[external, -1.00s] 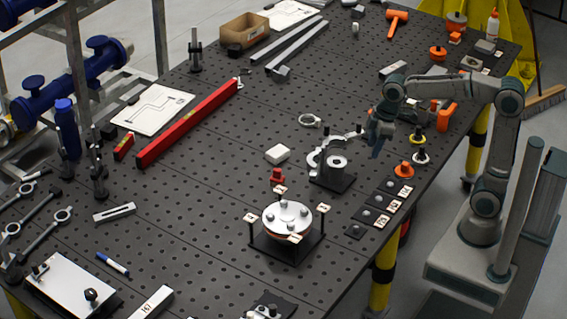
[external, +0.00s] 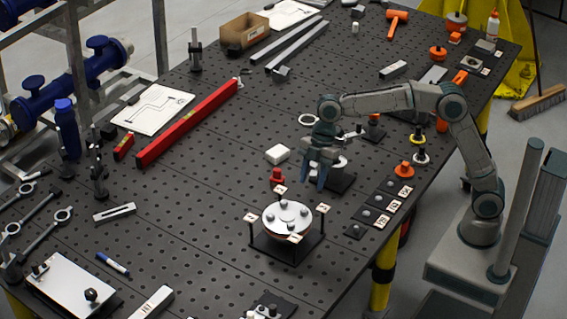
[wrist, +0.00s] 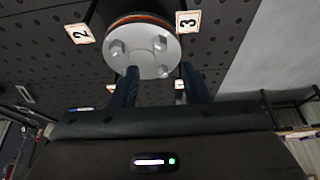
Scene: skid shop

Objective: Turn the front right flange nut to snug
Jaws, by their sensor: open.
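A round pale flange (external: 289,216) with several nuts on top sits on a dark square stand, with small white tags on posts around it. The flange (wrist: 140,42) also shows at the top of the wrist view, with its nuts and the tags "2" (wrist: 79,33) and "3" (wrist: 187,21) beside it. I cannot tell for certain which nut is the front right one. My gripper (external: 318,186) is open and empty, pointing down, above and behind the flange in the external view.
A red knob-like part (external: 277,175) and a white block (external: 277,154) stand behind the flange. A dark fixture (external: 341,182) is partly hidden by my gripper. A row of numbered tags with dark blocks (external: 382,201) lies to the right.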

